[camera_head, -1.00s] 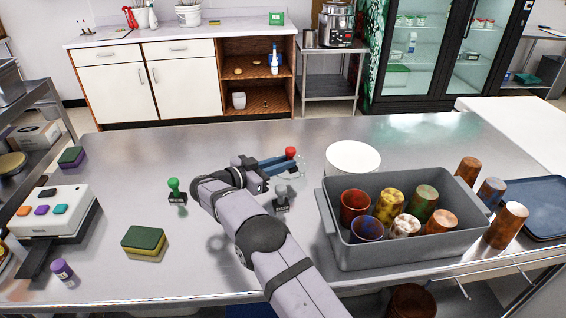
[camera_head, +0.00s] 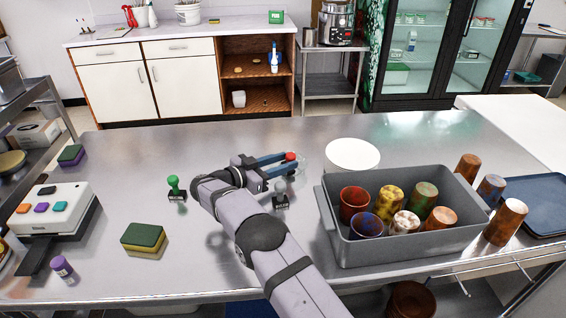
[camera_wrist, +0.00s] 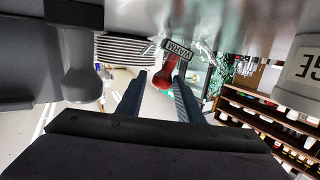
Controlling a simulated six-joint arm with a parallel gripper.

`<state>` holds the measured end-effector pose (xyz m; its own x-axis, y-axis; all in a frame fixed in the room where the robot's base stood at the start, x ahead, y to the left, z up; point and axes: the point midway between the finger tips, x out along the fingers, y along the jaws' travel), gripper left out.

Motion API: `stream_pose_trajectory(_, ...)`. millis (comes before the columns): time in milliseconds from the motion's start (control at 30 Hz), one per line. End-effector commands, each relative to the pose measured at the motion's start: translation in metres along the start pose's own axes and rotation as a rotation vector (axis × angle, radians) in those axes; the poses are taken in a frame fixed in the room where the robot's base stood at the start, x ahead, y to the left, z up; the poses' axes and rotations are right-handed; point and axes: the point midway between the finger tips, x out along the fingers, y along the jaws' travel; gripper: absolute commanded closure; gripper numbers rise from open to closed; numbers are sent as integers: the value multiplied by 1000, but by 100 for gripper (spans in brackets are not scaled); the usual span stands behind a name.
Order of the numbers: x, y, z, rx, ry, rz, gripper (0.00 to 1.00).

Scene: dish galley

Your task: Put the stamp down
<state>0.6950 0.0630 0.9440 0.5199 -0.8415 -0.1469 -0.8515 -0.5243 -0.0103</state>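The red-handled stamp (camera_head: 291,157) is at the far side of the metal table, at the tips of my gripper (camera_head: 290,162). In the wrist view the stamp's red handle (camera_wrist: 170,78) is between the two dark fingers, close to the right one, with a clear gap to the left one. My gripper (camera_wrist: 158,80) is open around it. The stamp's labelled base (camera_wrist: 178,49) appears against the table surface, which is at the top of that view. The base is hidden in the head view.
A grey-handled stamp (camera_head: 280,195) stands just in front of my gripper. A green stamp (camera_head: 175,190) stands to the left. A white plate stack (camera_head: 352,155) and a grey bin (camera_head: 400,250) of cups are to the right.

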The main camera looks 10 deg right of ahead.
Motion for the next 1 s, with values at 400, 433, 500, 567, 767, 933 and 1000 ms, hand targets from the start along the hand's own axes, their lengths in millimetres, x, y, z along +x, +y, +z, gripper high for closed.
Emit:
stream_pose_trajectory(400,-1,2,-1,-19,-6,4,67)
stream_pose_trajectory(433,-1,2,-5,-18,-5,4,67)
stream_pose_trajectory(500,-12,1,-2,-18,-5,0,67)
stream_pose_trajectory(567,-21,0,-3,-16,-3,0,67)
stream_pose_trajectory(767,-59,0,-5,-11,-2,-1,67)
stream_pose_trajectory(933,-89,0,-5,-10,-3,-2,67)
stream_pose_trajectory(1000,-99,0,-6,-9,-2,0,67)
